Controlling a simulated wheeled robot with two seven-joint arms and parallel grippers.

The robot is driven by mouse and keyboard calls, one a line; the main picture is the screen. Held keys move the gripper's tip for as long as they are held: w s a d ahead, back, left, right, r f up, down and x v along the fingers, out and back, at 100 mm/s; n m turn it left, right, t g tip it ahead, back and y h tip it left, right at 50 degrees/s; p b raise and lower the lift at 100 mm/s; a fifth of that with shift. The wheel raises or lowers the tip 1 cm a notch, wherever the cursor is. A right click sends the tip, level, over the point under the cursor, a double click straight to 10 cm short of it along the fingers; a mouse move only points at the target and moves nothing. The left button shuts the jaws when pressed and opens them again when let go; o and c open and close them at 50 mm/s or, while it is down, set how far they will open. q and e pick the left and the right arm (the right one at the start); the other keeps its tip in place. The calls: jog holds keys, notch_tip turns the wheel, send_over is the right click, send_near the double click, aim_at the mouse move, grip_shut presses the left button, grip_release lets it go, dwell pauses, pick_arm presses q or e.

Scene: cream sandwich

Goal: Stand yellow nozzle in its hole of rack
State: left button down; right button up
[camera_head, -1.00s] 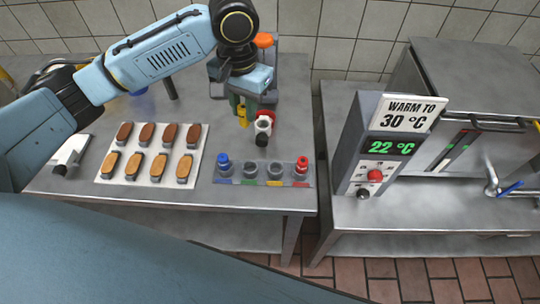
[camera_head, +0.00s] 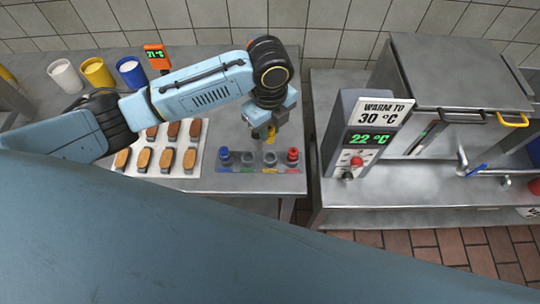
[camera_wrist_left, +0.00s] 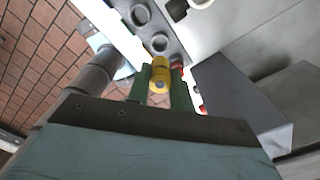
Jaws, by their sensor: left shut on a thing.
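The yellow nozzle (camera_head: 270,139) is held upright between the green fingers of my left gripper (camera_head: 263,133). It also shows in the left wrist view (camera_wrist_left: 160,72). The grey rack (camera_head: 258,170) lies along the front of the table. It holds a blue nozzle (camera_head: 225,156) at the left end and a red nozzle (camera_head: 293,155) at the right end. Two empty sockets stand between them, and the right one (camera_head: 270,159) has a yellow mark below it. The held nozzle appears just above this socket in the head view. Whether it touches cannot be told. My right gripper is out of view.
A white tray (camera_head: 197,177) of brown and tan cookies lies left of the rack. White (camera_head: 65,76), yellow (camera_head: 97,73) and blue (camera_head: 131,72) cups stand at the back left. A warmer panel (camera_head: 365,140) stands on the right-hand counter.

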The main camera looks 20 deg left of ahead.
aim_at(270, 142)
pick_arm(q)
jog(key=shift+f, duration=0.3)
jog(key=shift+m, duration=0.3)
notch_tip(270, 142, down, 5)
jog(key=shift+f, duration=2.2)
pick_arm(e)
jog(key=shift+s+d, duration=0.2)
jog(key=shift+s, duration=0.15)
pick_arm(q)
jog(key=shift+f, duration=0.2)
jog(key=c, duration=1.2)
grip_release()
jog(key=shift+c, duration=0.2)
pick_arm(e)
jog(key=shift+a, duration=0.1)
